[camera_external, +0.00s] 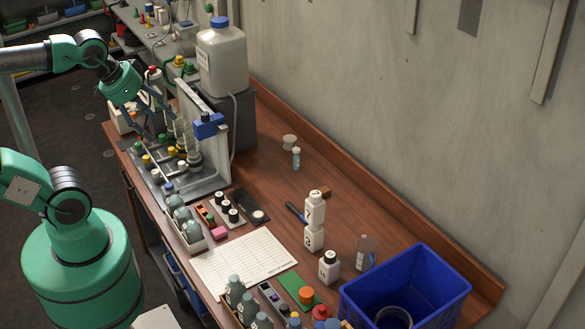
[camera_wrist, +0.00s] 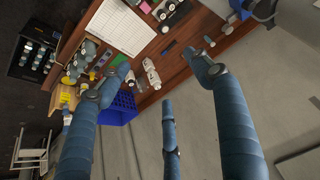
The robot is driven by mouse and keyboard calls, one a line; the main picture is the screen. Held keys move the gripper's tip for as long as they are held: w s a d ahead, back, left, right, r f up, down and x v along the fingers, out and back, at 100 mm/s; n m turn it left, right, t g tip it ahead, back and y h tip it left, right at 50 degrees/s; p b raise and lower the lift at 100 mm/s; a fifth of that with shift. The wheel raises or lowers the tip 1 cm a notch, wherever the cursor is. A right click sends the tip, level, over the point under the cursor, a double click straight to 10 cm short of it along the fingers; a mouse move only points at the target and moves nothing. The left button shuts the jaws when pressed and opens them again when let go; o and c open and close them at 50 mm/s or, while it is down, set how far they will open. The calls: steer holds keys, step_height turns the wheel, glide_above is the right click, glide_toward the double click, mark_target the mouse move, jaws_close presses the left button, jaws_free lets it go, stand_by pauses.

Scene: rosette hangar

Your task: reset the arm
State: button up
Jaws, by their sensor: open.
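My green arm reaches in from the left in the external view. My gripper (camera_external: 152,112) hangs over the left end of the workbench, close to the rack of bottles and capped vials (camera_external: 178,160). In the wrist view, the blue jointed fingers of my gripper (camera_wrist: 160,72) are spread apart with nothing held between them. The bench, seen beyond the fingers, looks well away from them in that view. Whether a fingertip touches the rack cannot be told from the external view.
A white jug with a blue cap (camera_external: 222,55) stands on a grey box behind the rack. Stacked white bottles (camera_external: 314,222), a gridded sheet (camera_external: 243,262) and a blue crate (camera_external: 440,294) are farther right. The bench's back middle is mostly clear. A wall runs behind.

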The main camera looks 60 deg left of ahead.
step_height(320, 180, down, 7)
steer(key=b, duration=0.5)
steer(key=shift+b, duration=0.4)
steer(key=shift+r, duration=0.15)
